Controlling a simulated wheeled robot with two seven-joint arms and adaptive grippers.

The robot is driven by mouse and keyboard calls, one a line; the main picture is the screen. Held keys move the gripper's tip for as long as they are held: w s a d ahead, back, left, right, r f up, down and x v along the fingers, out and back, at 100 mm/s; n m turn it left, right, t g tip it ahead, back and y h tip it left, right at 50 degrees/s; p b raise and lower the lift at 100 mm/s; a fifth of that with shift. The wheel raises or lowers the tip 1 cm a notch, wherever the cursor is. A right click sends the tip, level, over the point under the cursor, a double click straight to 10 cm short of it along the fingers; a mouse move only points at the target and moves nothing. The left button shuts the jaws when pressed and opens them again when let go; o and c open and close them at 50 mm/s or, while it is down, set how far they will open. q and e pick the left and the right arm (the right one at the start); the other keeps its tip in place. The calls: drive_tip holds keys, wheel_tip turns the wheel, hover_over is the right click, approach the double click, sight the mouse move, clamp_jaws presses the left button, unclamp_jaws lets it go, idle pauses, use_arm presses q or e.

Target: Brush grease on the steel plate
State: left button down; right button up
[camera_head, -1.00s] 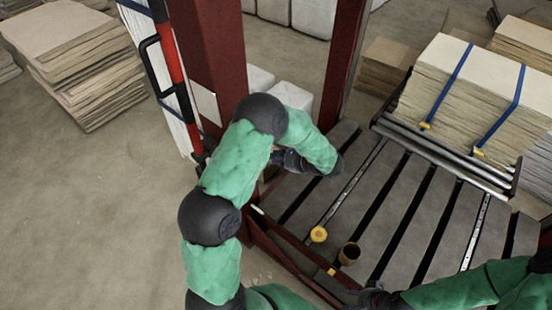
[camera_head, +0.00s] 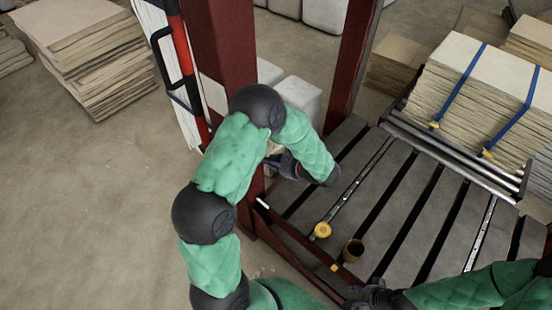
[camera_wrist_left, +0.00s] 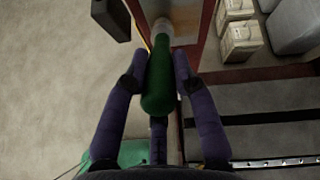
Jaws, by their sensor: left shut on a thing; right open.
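My left gripper (camera_wrist_left: 158,68) is shut on the green handle (camera_wrist_left: 158,92) of a brush. The brush's pale tip (camera_wrist_left: 162,27) points at the red post, close to a tan-brown patch on it; I cannot tell if it touches. In the head view the left gripper (camera_head: 278,163) is beside the red post (camera_head: 228,60), partly hidden by my arm. A pale plate (camera_head: 213,95) shows on the post's left side. A brown cup (camera_head: 352,250) stands open on the slatted deck, beside a round yellow lid (camera_head: 322,230). My right gripper (camera_head: 366,294) is open near the lower edge, partly cut off.
The grey slatted deck (camera_head: 400,200) has a red front rail (camera_head: 300,245). A strapped stack of boards (camera_head: 480,95) sits behind on rollers. A second red post (camera_head: 352,60) and white containers (camera_head: 298,95) stand behind.

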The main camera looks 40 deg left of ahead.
use_arm(q)
drive_tip(key=shift+s+r+p, duration=0.25)
drive_tip(key=shift+r+p, duration=0.1)
drive_tip(key=shift+r, duration=0.4)
drive_tip(key=shift+w+b, duration=0.55)
drive_tip(key=shift+w, duration=2.5)
drive_tip(key=shift+s+r+p, duration=0.45)
drive_tip(key=shift+s+r, duration=0.1)
drive_tip(key=shift+s, duration=0.45)
drive_tip(key=shift+s+r+p, duration=0.4)
drive_tip(key=shift+s+r, duration=0.15)
drive_tip(key=shift+s, duration=0.45)
drive_tip(key=shift+s+r+p, duration=0.45)
drive_tip(key=shift+s+r, duration=0.1)
drive_tip(key=shift+s, duration=0.45)
drive_tip(key=shift+w+r, duration=0.9)
drive_tip(key=shift+w, duration=2.1)
drive_tip(key=s+p, duration=0.1)
drive_tip(key=s, duration=0.7)
drive_tip(key=shift+a, duration=0.15)
